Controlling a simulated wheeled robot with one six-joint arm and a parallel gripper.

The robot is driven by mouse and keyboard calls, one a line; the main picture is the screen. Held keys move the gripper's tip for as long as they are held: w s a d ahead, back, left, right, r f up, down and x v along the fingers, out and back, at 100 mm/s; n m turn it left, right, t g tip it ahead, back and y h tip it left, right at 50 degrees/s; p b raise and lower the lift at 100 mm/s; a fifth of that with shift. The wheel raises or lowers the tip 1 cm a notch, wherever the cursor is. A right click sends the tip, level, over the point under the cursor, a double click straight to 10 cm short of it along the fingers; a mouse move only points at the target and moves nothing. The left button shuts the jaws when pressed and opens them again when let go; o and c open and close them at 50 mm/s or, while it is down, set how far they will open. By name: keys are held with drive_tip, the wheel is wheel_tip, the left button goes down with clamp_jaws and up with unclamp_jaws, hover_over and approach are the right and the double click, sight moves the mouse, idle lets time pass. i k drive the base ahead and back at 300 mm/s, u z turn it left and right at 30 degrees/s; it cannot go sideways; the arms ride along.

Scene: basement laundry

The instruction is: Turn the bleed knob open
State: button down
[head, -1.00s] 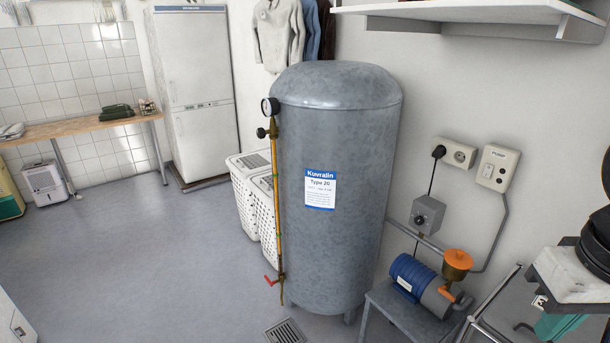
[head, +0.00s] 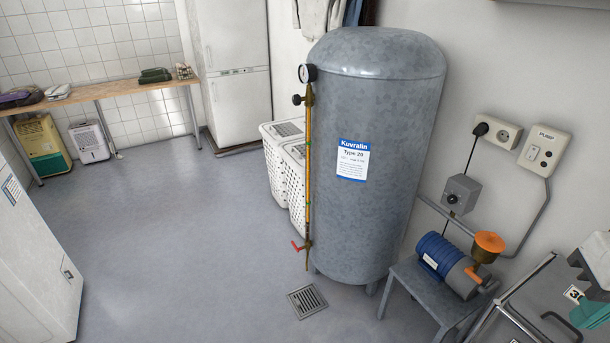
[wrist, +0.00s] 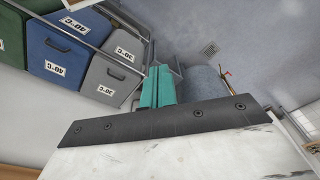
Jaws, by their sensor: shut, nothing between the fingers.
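The grey pressure tank (head: 372,170) stands upright on the floor with a blue and white label. On its left side a dial gauge (head: 307,73) sits above a small black knob (head: 297,100), which looks like the bleed knob; which way it is turned is too small to tell. A yellow tube (head: 308,170) runs down to a red lever (head: 298,246). My gripper (head: 592,309) is at the lower right edge of the head view, far from the knob. In the wrist view its teal fingers (wrist: 158,86) are together and empty; the tank (wrist: 205,84) lies beyond.
A blue pump (head: 440,258) with an orange funnel (head: 489,243) stands on a grey stand right of the tank. White baskets (head: 284,165) are behind it. A floor drain (head: 307,300) lies in front. Colored bins (wrist: 67,52) show in the wrist view. Floor at left is open.

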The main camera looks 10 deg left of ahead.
sight(296, 98)
drive_tip(key=u, duration=0.05)
drive_tip(key=k, duration=0.6)
drive_tip(key=u, duration=0.8)
drive_tip(key=i, duration=0.6)
drive_tip(key=u, duration=0.85)
drive_tip(key=i, duration=0.65)
drive_tip(key=z, duration=0.35)
drive_tip(key=i, duration=0.95)
drive_tip(key=z, duration=0.7)
